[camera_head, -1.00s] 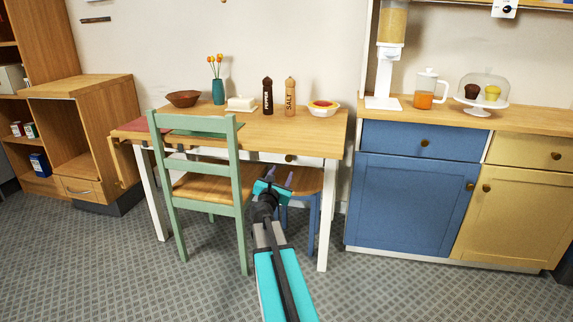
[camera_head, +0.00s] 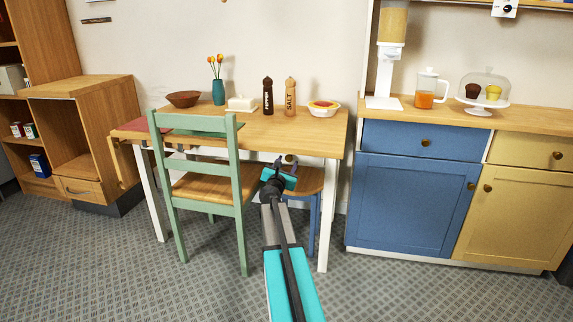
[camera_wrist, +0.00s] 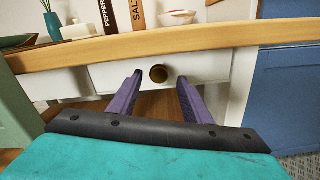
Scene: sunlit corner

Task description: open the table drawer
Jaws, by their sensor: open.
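The table (camera_head: 270,133) has a wooden top and white legs. Its white drawer front (camera_wrist: 206,66) shows under the table edge in the wrist view, and it looks closed. I cannot tell how far the fingertips are from the knob. In the head view my gripper (camera_head: 286,160) is in front of the table's edge and hides the knob.
A green chair (camera_head: 240,190) stands close to the left of my arm. A stool (camera_head: 310,182) is under the table. A blue cabinet (camera_head: 410,205) stands to the right. A bowl (camera_head: 324,108), salt mill (camera_head: 290,97) and pepper mill (camera_head: 268,97) stand on the table.

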